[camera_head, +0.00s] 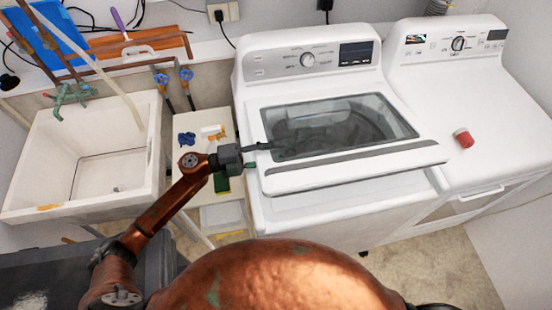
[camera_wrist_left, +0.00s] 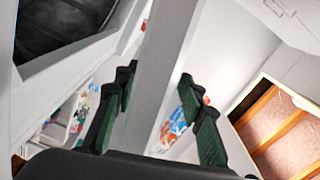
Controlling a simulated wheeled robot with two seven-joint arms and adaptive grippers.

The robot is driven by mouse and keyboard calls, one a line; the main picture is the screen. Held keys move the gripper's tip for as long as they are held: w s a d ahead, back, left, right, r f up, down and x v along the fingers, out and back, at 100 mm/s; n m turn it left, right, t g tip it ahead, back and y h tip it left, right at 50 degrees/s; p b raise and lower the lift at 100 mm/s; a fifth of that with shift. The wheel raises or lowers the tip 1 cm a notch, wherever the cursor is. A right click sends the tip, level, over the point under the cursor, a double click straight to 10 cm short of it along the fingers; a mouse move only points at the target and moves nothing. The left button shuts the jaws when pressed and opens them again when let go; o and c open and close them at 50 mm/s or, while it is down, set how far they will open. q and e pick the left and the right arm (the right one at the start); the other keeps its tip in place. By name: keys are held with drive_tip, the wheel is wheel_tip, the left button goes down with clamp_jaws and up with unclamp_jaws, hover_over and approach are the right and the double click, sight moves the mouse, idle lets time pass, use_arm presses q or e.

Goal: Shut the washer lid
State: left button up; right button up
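The washer (camera_head: 300,207) is white, in the middle of the head view. Its lid (camera_head: 385,162) has a dark glass pane and a grey strip near its front edge. The lid's front edge stands out above the washer's front rim, so it looks slightly raised; the exact gap is hard to tell. My left gripper (camera_head: 262,156) is at the lid's left front side, fingers apart. In the left wrist view the open fingers (camera_wrist_left: 158,112) show either side of a pale strip, apparently part of the washer or lid; no clear grip shows. My right gripper is not in view.
A white dryer (camera_head: 470,110) with a red cup-like object (camera_head: 463,138) on top stands at right. A utility sink (camera_head: 50,190) is at left. A small shelf (camera_head: 205,155) with bottles or small items stands between sink and washer, below my left arm.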

use_arm(q)
wheel_tip(320, 180, up, 5)
drive_tip(key=shift+f, duration=0.1)
idle(0.3)
drive_tip(key=shift+a, duration=0.1)
drive_tip(key=v, duration=0.9)
idle(0.6)
idle(0.4)
